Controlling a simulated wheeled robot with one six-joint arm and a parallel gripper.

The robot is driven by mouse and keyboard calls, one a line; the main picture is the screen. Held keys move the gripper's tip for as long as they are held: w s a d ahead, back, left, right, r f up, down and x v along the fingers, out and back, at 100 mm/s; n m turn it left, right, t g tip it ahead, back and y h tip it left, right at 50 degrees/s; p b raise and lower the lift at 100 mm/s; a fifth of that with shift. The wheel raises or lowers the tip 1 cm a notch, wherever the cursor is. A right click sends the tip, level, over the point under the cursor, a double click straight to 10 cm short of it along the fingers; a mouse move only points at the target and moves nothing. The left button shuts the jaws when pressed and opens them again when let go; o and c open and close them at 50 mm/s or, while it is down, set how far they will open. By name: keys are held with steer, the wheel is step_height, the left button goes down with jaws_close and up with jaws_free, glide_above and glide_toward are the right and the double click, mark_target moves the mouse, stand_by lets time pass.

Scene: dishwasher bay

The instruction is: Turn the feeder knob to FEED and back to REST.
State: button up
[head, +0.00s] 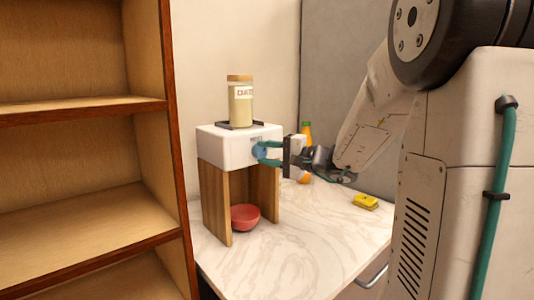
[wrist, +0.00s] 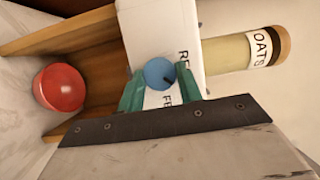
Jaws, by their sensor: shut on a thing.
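The feeder (head: 222,146) is a white box on wooden side panels on the counter. Its round blue knob (wrist: 158,73) is on the front face, with a dark pointer mark. In the wrist view the mark points toward the lower right, between the partly hidden labels starting "RE" and "FE". My gripper (wrist: 155,88) has its green fingers on both sides of the knob, shut on it. In the head view the gripper (head: 265,152) reaches the knob from the right and partly covers it.
A jar labelled OATS (head: 240,104) stands on top of the feeder. A red bowl (head: 245,217) sits beneath, between the panels. A yellow sponge (head: 366,201) lies on the counter (head: 290,250). An orange bottle (head: 307,133) stands behind my gripper. A wooden shelf (head: 80,107) is at left.

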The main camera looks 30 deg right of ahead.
steer(key=m, duration=0.1)
steer(key=m+t, duration=0.1)
steer(key=m, duration=0.2)
steer(key=shift+f+m+t, duration=0.25)
steer(key=shift+m+t, duration=0.05)
steer(key=m+t, duration=0.1)
steer(key=m, duration=0.1)
steer(key=m+t, duration=0.1)
steer(key=m, duration=0.1)
steer(key=shift+a+f+m+h, duration=0.1)
steer(key=shift+m+h, duration=0.2)
steer(key=shift+m, duration=0.4)
steer(key=o, duration=1)
steer(key=v, duration=0.8)
